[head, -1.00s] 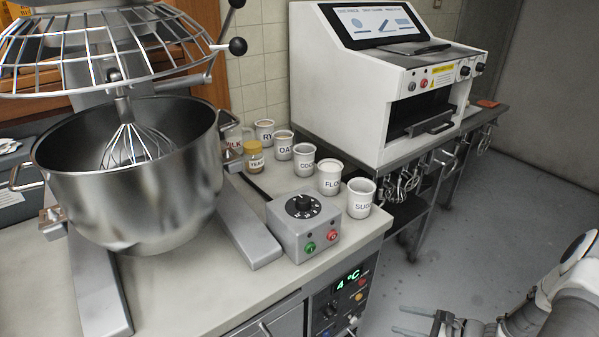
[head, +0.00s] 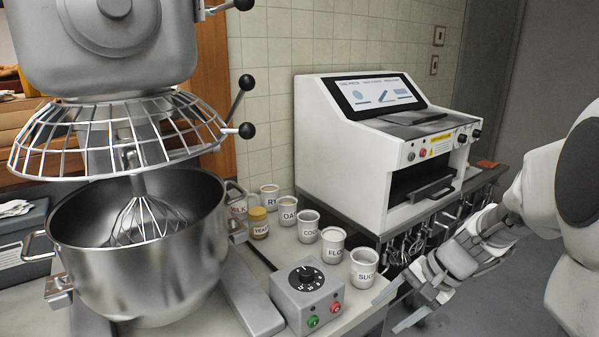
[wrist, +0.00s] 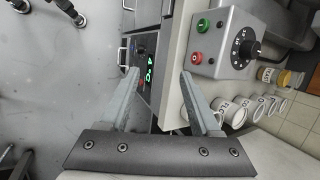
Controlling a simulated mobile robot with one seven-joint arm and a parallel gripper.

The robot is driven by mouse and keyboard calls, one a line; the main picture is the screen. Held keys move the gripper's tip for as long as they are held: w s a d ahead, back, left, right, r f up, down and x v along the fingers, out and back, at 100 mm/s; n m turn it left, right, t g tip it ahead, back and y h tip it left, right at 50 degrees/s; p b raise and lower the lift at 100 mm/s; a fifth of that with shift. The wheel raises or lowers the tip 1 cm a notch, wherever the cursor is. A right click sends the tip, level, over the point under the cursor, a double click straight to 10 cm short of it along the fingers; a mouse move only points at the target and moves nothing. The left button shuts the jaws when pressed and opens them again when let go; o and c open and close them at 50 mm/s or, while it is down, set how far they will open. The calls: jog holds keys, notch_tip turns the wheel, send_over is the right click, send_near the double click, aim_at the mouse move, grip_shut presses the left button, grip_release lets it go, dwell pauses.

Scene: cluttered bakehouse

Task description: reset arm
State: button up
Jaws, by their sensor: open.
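My gripper (head: 398,304) is at the lower right of the head view, in front of the counter's right end and close to the sugar cup (head: 363,268). In the wrist view its two fingers (wrist: 160,98) stand wide apart with nothing between them. Behind the fingers in that view are the counter front and its green-lit display (wrist: 148,68). My arm reaches in from the right edge of the head view.
A large mixer bowl (head: 145,270) with a whisk and wire guard stands at left. A control box (head: 306,290) and several labelled cups line the counter. A white machine (head: 385,150) stands behind on a rack with hanging tools. Floor at right is open.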

jog(key=s+a+r+n+t+h+p, duration=0.1)
jog(key=s+a+r+n+h, duration=0.1)
jog(key=s+r+n, duration=0.2)
jog(key=s+a+r+n+t+h+p, duration=0.1)
jog(key=s+r+n, duration=0.4)
jog(key=s+r, duration=0.6)
jog(key=shift+s+a+n+t+h, duration=0.4)
jog(key=shift+t+h, duration=0.3)
jog(key=shift+h, duration=0.5)
jog(key=shift+d, duration=0.1)
